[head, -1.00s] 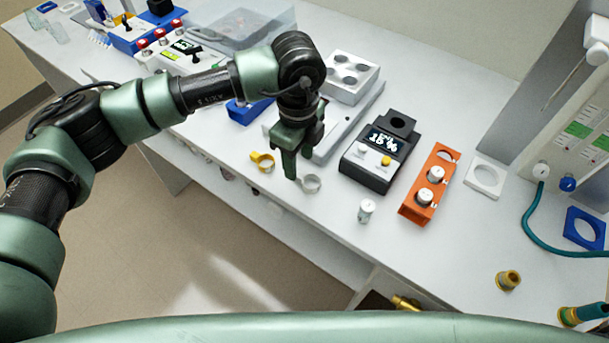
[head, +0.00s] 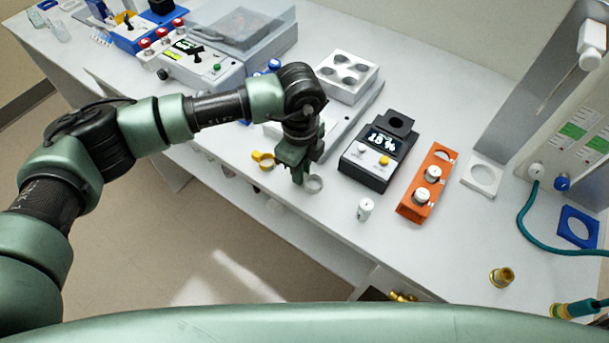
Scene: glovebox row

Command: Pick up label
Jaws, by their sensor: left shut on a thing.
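My left gripper (head: 298,180) points down at the front edge of the white bench, left of the black display device. Its fingertips are at a small pale ring (head: 315,185), and it is shut on this ring. The fingers hide the ring's left side. The ring is low, at about bench height; I cannot tell whether it touches the bench. I see no other thing that is clearly a loose label, and I cannot tell whether the ring is the label. My right gripper is not in view.
The black display device (head: 369,170), a white capped vial (head: 365,209) and an orange rack (head: 411,208) with vials stand to the right. A grey block with wells (head: 333,87) is behind.

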